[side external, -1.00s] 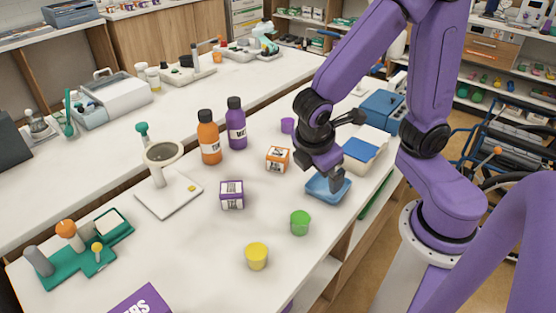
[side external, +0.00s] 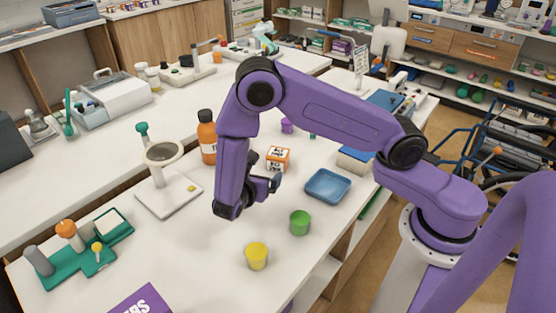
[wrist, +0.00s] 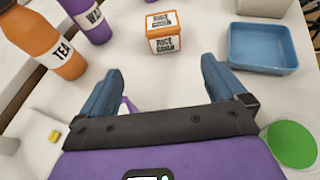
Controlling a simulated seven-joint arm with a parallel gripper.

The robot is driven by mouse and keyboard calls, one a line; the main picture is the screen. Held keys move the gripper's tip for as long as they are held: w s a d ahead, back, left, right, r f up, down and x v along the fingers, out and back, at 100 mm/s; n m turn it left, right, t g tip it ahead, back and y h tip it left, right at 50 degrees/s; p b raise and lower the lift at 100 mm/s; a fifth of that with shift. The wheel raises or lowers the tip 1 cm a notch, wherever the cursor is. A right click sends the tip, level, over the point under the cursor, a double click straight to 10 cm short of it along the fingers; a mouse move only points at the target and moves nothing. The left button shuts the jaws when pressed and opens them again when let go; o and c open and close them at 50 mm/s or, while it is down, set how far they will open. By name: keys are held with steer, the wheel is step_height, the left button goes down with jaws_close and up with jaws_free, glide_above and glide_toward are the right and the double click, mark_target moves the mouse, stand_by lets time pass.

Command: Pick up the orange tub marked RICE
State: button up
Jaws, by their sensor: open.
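The orange tub marked RICE (side external: 278,159) is a small boxy container with white label panels, standing on the white counter. In the wrist view the tub (wrist: 164,40) is upright at top centre, ahead of the gap between my fingers. My gripper (side external: 267,171) is low over the counter beside the tub, on its near-left side. In the wrist view my gripper (wrist: 162,70) has its two blue-grey fingers wide apart with nothing between the tips. The tub is apart from both fingers.
An orange TEA bottle (wrist: 58,45) and a purple bottle (wrist: 88,18) stand left of the tub. A blue tray (side external: 328,186) is to its right. A green cup (side external: 300,222) and a yellow cup (side external: 257,255) stand nearer. A purple piece (wrist: 126,106) shows by the left finger.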

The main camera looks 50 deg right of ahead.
mark_target(274, 161)
steer(key=x, duration=1.1)
steer(key=shift+d+f, duration=0.25)
steer(key=shift+d, duration=0.1)
steer(key=shift+s+x, duration=0.1)
steer(key=shift+x, duration=1.25)
steer(key=shift+s+x, duration=0.15)
steer(key=shift+x, duration=1.15)
steer(key=c, duration=1.2)
